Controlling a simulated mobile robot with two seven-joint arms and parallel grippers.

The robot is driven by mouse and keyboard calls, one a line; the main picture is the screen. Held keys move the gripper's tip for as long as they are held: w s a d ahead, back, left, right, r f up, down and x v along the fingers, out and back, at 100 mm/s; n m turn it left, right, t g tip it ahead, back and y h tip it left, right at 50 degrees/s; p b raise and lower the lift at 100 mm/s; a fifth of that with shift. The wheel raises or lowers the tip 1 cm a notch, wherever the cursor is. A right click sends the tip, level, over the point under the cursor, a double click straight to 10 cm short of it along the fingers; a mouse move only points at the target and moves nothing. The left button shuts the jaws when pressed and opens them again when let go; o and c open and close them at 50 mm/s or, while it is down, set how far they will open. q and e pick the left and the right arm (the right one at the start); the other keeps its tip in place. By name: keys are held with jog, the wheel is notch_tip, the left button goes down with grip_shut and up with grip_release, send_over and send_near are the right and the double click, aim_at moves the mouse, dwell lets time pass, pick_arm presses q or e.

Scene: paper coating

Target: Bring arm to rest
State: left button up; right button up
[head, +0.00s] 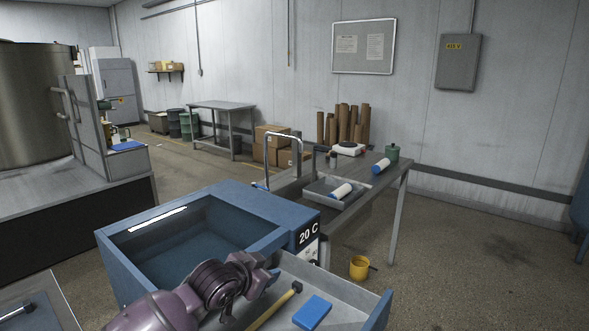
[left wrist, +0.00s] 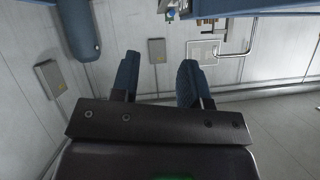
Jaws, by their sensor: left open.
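My left arm comes in from the bottom of the head view, and its purple wrist lies over the front edge of the blue machine (head: 275,237) marked 20 C. My left gripper (head: 266,282) is at the left end of the machine's open grey drawer (head: 350,290). In the left wrist view, the two blue fingers of this gripper (left wrist: 158,75) stand apart with nothing between them. They point toward the grey wall. In the head view the gripper is small and partly hidden by the wrist. My right gripper is in neither view.
A wooden-handled tool (head: 275,306) and a blue block (head: 312,312) lie in the drawer. A yellow bucket (head: 359,267) stands on the floor, which is clear to the right.

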pick_arm(q)
jog(key=s+a+f+n+y, duration=0.2)
jog(key=s+a+f, duration=0.5)
jog(key=s, duration=0.4)
jog(key=s+a+f+n+y, duration=0.2)
jog(key=s+a+f, duration=0.5)
jog(key=s, duration=0.4)
jog(key=s+a+f+n+t+y, duration=0.1)
jog(key=s+a+f+n, duration=0.3)
jog(key=s+f, duration=0.5)
jog(key=s+a+y, duration=0.1)
jog(key=s+a, duration=0.1)
jog(key=shift+s+a+n+y, duration=0.25)
jog(key=shift+a+n+y, duration=0.05)
jog(key=shift+a+y, duration=0.1)
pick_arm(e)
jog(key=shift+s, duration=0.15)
pick_arm(q)
jog(key=shift+f, duration=0.1)
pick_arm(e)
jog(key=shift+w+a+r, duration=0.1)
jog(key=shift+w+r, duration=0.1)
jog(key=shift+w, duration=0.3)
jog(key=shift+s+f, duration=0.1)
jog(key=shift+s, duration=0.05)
